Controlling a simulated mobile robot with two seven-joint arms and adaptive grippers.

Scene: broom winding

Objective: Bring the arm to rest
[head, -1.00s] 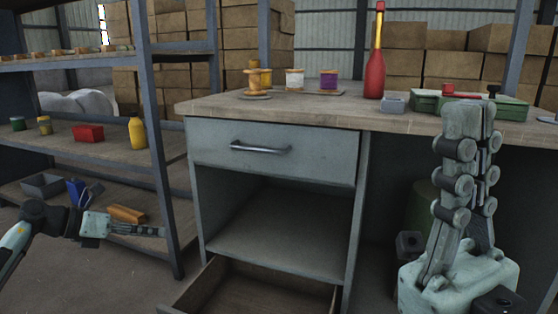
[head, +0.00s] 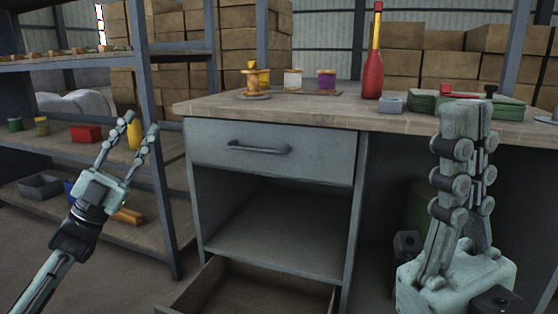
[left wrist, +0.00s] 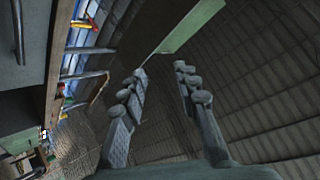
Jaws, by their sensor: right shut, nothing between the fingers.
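My left gripper (head: 141,123) is raised in front of the shelf rack at the left, its fingers pointing up and spread apart. Nothing is between them. The left wrist view shows the same two fingers (left wrist: 160,70) apart and empty, with the roof behind them. My right gripper (head: 468,106) stands upright at the right, in front of the workbench. Its two fingers are together and hold nothing. Neither gripper appears to touch the workbench (head: 300,108).
The workbench has a shut drawer (head: 270,155) and an open lower drawer (head: 250,295). On top are spools, a red bottle (head: 374,70) and a green case (head: 424,102). Shelves (head: 60,140) at the left hold a yellow bottle (head: 135,137) and a red box (head: 86,133).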

